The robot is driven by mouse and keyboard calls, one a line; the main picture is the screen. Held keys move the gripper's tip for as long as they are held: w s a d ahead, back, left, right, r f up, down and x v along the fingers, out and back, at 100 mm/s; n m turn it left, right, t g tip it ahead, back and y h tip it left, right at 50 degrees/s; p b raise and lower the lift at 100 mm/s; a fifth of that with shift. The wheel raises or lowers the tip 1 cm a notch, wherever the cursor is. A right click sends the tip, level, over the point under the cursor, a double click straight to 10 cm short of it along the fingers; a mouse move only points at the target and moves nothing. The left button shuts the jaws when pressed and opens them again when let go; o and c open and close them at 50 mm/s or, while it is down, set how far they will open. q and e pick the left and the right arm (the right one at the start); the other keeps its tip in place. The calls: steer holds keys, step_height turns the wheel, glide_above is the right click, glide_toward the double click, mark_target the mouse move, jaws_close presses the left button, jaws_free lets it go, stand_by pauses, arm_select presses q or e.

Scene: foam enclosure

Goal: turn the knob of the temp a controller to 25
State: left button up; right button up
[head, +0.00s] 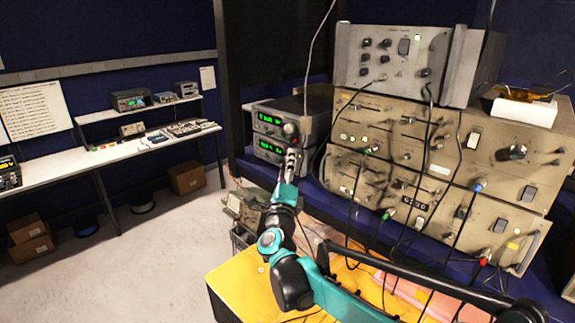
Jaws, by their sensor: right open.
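Two stacked grey boxes with green displays stand at the left end of the bench: an upper controller (265,121) and a lower controller (268,149). Their labels and digits are too small to read, so I cannot tell which is temp a. A round knob (290,129) shows at the right of the upper front panel. My right gripper (291,155) is open, just below that knob and in front of the lower unit's right side. It hides part of the lower panel; I cannot tell whether it touches anything. My left gripper is not in view.
Large beige instruments (400,140) with knobs and hanging cables fill the right side, close to my right arm. A grey box (393,62) stands on top. A yellow surface (240,285) lies below. A white workbench (60,170) and open floor are at left.

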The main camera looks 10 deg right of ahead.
jaws_close()
steer(key=shift+s+r+n+g+y+p, duration=0.1)
steer(key=shift+r+n+g+y+p, duration=0.15)
steer(key=shift+n+g+y+p, duration=0.55)
steer(key=shift+n, duration=0.9)
steer(key=shift+f, duration=0.1)
jaws_free()
steer(key=v, duration=1.2)
steer(key=shift+r, duration=0.25)
